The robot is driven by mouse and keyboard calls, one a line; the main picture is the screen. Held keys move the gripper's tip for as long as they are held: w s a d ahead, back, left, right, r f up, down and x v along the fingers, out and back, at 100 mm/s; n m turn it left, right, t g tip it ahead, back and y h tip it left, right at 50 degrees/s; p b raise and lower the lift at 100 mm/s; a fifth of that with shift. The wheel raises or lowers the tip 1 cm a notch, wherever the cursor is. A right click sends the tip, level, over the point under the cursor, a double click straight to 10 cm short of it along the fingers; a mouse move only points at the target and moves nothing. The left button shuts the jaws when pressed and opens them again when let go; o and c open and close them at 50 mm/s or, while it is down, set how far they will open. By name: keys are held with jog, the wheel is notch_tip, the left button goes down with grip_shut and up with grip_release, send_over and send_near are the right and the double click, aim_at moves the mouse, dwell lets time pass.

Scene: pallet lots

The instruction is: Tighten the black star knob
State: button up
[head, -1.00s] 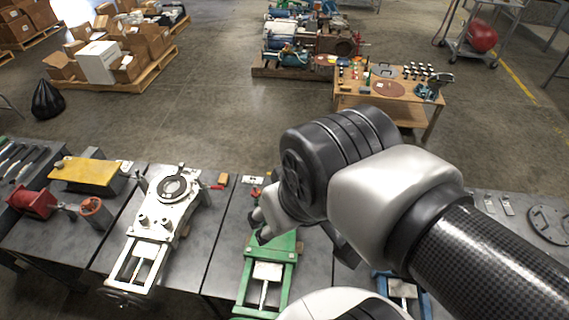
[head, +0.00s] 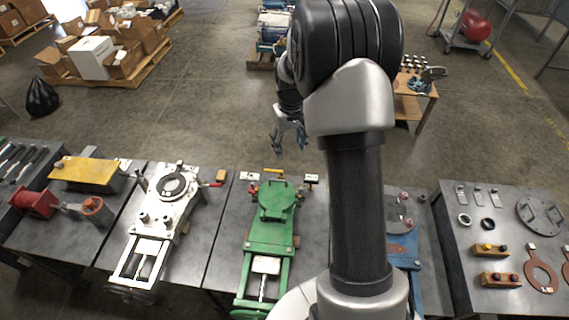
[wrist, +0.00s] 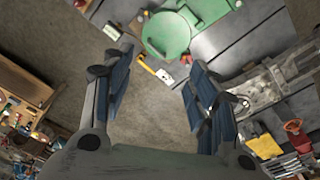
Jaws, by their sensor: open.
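My gripper (head: 290,138) hangs in the air beyond the far edge of the workbench, above and behind the green fixture (head: 272,200). Its two blue-padded fingers are spread wide with nothing between them in the wrist view (wrist: 158,62). The green fixture shows at the top of the wrist view (wrist: 168,34), apart from the fingers. Small knobs sit at its far corners, one of them red (head: 253,190). I cannot pick out a black star knob for certain at this size. My arm hides part of the bench to the right of the green fixture.
A white fixture (head: 168,205) stands left of the green one. A blue fixture (head: 403,250) is on the right, partly behind my arm. A yellow-handled item (head: 274,171) and small cards lie at the bench's far edge.

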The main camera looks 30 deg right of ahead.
jog(key=g+p, duration=0.1)
send_near(301, 189)
jog(key=f+b, duration=0.1)
jog(key=f, duration=0.3)
jog(key=f+b, duration=0.1)
jog(key=f, duration=0.7)
jog(key=shift+d+f+b, duration=0.25)
jog(key=shift+f+b, duration=0.05)
jog(key=shift+b, duration=0.1)
